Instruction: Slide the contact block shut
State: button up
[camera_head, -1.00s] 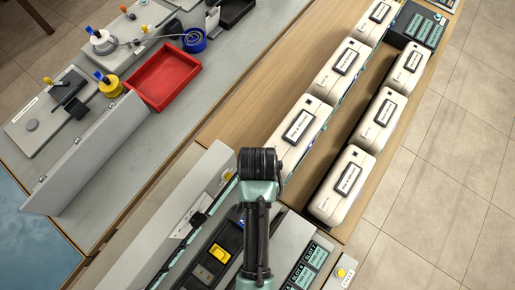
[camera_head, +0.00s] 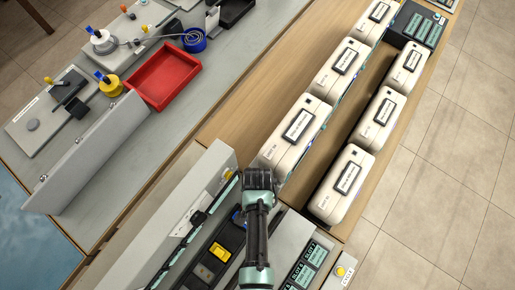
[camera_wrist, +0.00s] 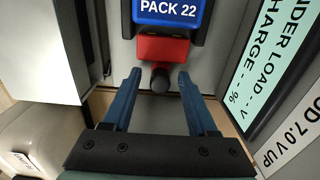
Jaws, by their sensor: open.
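In the wrist view, a red contact block (camera_wrist: 162,47) with a dark round knob (camera_wrist: 160,80) sits just below a blue pack (camera_wrist: 168,10) marked PACK 22. A narrow dark strip shows between the red block and the blue pack; I cannot tell whether they touch. My gripper (camera_wrist: 158,75) is open, with one blue finger on each side of the knob and visible space at both sides. In the head view my arm hides the gripper and the red block; only a bit of the blue pack (camera_head: 238,217) shows beside the arm.
A display panel (camera_wrist: 268,65) stands close on the right in the wrist view. In the head view, white packs (camera_head: 297,135) stand in two rows beyond the arm. A yellow piece (camera_head: 219,252) sits in a neighbouring dark slot. A red tray (camera_head: 165,77) lies on the left bench.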

jog(key=shift+c, duration=0.2)
grip_shut()
dwell(1.1)
